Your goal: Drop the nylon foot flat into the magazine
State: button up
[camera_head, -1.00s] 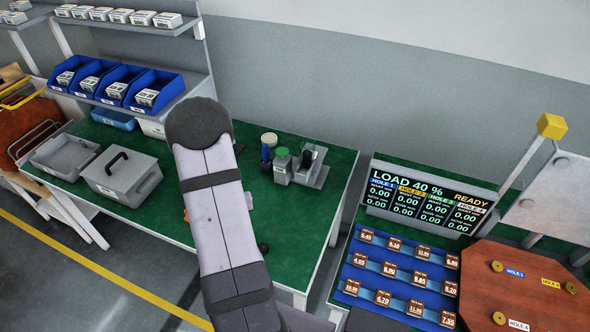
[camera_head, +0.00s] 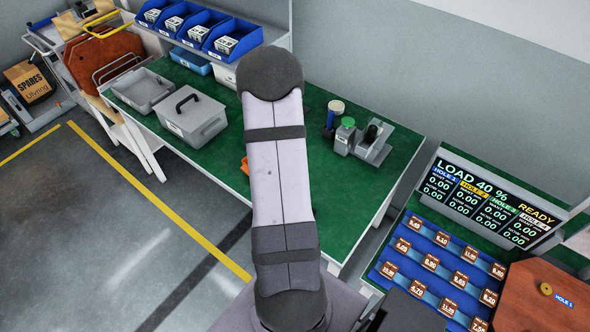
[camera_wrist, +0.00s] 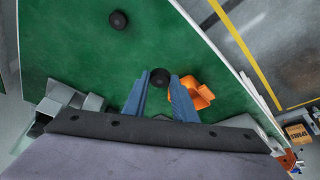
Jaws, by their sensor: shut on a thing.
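My gripper (camera_wrist: 160,80) shows in the wrist view with its two blue fingers closed on a small round black piece, the nylon foot (camera_wrist: 159,76), held between the tips. A second round black piece (camera_wrist: 118,19) lies apart on the green table. An orange part (camera_wrist: 203,96) with a notch or opening lies just right of the right finger, partly hidden by it; I cannot tell if it is the magazine. In the head view only an edge of the orange part (camera_head: 245,166) shows beside my arm, which hides my gripper and the foot.
The green table (camera_head: 345,195) has a grey lidded box (camera_head: 200,118) and an open grey tray (camera_head: 143,90) at the left. A grey fixture with a green-topped part (camera_head: 345,136) stands at the right. Blue bins (camera_head: 232,38) sit on the shelf behind. A display reads LOAD 40 % (camera_head: 485,196).

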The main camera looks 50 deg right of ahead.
jog(key=w+a+r+n+t+y, duration=0.1)
jog(key=w+a+r+n, duration=0.3)
jog(key=a, duration=0.5)
jog(key=w+a+r+n+t+y, duration=0.1)
jog(key=w+a+r+n, duration=0.2)
jog(key=w+a+r, duration=0.7)
jog(key=w+a, duration=0.1)
jog(key=w, duration=0.1)
jog(key=s+d+r+m+g+h+p, duration=0.15)
jog(key=d+m, duration=0.25)
jog(key=d, duration=1)
jog(key=s+d+r+m+g+p, duration=0.1)
jog(key=d+r+m, duration=0.2)
jog(key=d, duration=1.2)
jog(key=s+d+r+m+g+h+p, duration=0.1)
jog(key=s+d+m, duration=0.8)
jog(key=s+d, duration=1.4)
jog(key=s+r+g, duration=0.1)
jog(key=s, duration=0.2)
jog(key=shift+d+g, duration=0.15)
jog(key=shift+g, duration=0.2)
jog(key=shift+r+p, duration=0.1)
jog(key=shift+p, duration=0.2)
jog(key=shift+h, duration=0.25)
jog(key=shift+f+b, duration=2.15)
jog(key=shift+f, duration=1.25)
